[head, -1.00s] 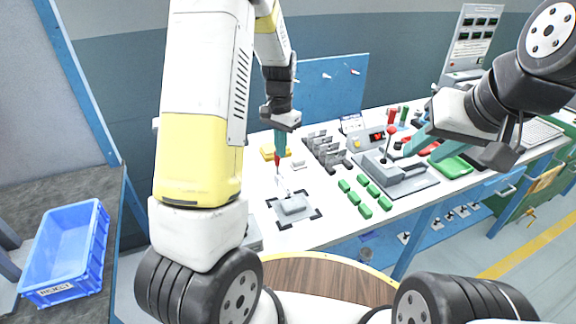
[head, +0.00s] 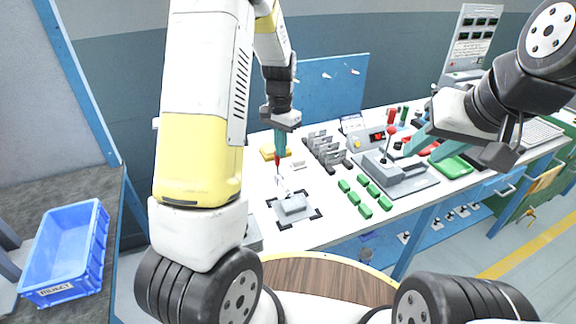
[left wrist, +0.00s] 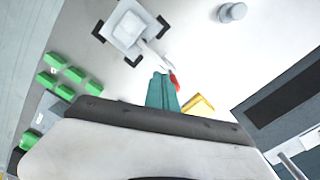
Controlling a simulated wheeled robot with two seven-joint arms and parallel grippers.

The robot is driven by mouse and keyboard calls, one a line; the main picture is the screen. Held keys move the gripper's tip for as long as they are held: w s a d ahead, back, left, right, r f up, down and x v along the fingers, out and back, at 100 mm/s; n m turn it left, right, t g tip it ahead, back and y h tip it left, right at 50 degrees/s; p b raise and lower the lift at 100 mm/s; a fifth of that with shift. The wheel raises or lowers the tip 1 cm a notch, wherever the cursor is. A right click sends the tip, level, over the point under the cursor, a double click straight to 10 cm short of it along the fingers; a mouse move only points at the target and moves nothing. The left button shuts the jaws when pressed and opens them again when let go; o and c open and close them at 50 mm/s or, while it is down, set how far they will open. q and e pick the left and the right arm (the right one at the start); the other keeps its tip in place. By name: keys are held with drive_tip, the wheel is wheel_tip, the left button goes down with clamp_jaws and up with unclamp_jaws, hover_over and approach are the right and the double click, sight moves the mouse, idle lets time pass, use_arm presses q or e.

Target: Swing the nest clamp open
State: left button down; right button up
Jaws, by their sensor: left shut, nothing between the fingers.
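The nest clamp has a red-tipped handle (head: 278,161) and pale metal linkage, beside a grey block-shaped nest (head: 291,205) framed by black corner marks on the white bench. The nest also shows in the left wrist view (left wrist: 128,29), with the clamp's red grip (left wrist: 174,79) close to my fingers. My left gripper (head: 281,156) has its teal fingers shut and empty, right at the red handle. In the left wrist view its fingertips (left wrist: 162,78) are beside the red grip; contact is unclear. My right gripper (head: 424,146) is open and empty above the bench's right part.
Several green blocks (head: 366,196) stand right of the nest. Behind them are a grey fixture (head: 397,178) with a red-knobbed lever and a row of grey brackets (head: 327,149). A yellow piece (head: 268,153) lies behind the clamp. A blue crate (head: 66,251) stands far left.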

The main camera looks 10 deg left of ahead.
use_arm(q)
drive_tip(key=shift+f, duration=0.1)
drive_tip(key=shift+f, duration=1.9)
drive_tip(key=shift+w+a, duration=0.15)
drive_tip(key=shift+w, duration=0.05)
